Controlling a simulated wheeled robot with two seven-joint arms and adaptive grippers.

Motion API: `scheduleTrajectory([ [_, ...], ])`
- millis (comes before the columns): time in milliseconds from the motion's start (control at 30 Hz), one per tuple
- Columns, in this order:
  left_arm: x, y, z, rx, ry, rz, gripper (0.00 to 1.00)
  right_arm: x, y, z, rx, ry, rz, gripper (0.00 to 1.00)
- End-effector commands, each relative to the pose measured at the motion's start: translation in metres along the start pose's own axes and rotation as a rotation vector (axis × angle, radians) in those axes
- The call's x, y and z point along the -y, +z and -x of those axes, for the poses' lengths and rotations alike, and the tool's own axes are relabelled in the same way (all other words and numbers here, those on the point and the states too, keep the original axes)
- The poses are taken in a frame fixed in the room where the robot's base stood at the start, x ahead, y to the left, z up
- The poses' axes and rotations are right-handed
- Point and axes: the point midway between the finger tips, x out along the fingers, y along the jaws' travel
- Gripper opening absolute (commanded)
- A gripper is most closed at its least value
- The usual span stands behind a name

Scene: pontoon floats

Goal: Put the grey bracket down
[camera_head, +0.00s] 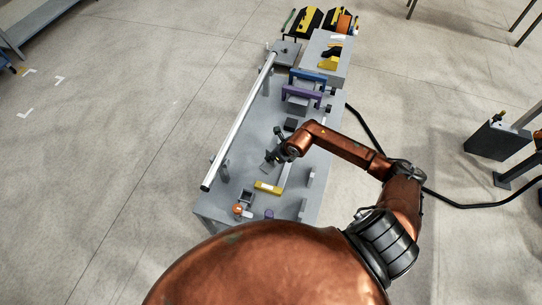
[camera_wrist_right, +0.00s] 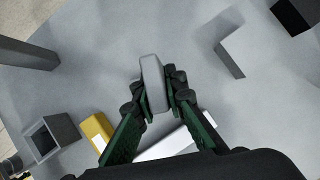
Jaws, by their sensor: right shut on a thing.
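My right gripper (camera_head: 277,154) is over the grey workbench (camera_head: 232,172), reaching in from the right. In the right wrist view its green-backed fingers (camera_wrist_right: 155,100) are shut on the grey bracket (camera_wrist_right: 152,72), a pale, elongated piece pointing away from the palm. In the head view the bracket (camera_head: 268,166) is small and partly hidden by the gripper. I cannot tell whether it touches the bench top. My left gripper is not in view.
A yellow block (camera_head: 268,187), a grey square tube (camera_wrist_right: 52,138) and an orange ball (camera_head: 237,209) lie near the bench's front. A long silver pole (camera_head: 240,120) runs along the left edge. Blue (camera_head: 308,76) and purple (camera_head: 303,93) frames stand farther back.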

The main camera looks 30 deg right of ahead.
Motion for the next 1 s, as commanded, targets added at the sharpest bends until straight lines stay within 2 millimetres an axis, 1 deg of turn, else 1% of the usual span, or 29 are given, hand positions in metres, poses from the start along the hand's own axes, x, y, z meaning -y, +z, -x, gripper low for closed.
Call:
scheduleTrajectory([
  [33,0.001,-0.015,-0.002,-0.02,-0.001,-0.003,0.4,0.0,0.0,-0.001,0.002,0.0,0.0,0.0],
  [100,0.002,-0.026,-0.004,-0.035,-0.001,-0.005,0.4,0.0,-0.001,-0.003,0.002,0.001,0.001,0.0],
  [133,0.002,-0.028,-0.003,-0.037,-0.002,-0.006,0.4,-0.001,-0.001,-0.003,0.001,0.001,0.001,0.12],
  [233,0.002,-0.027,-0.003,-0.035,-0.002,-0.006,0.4,-0.001,0.0,-0.002,0.001,0.001,0.001,0.19],
  [367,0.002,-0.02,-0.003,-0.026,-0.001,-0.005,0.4,-0.001,0.0,-0.002,0.001,0.001,0.001,0.28],
  [600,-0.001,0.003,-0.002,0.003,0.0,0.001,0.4,-0.001,0.0,-0.002,0.001,0.001,0.001,0.29],
  [733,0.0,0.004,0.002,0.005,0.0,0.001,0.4,-0.001,0.002,0.003,0.002,0.001,0.001,0.29],
  [767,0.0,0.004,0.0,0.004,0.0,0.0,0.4,0.0,0.002,0.005,0.002,0.0,0.002,0.29],
  [867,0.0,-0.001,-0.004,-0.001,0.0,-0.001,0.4,0.0,0.001,0.019,0.003,-0.001,0.003,0.29],
  [1000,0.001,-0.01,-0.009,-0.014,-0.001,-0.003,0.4,0.001,0.0,0.048,0.002,-0.002,0.005,0.29],
])
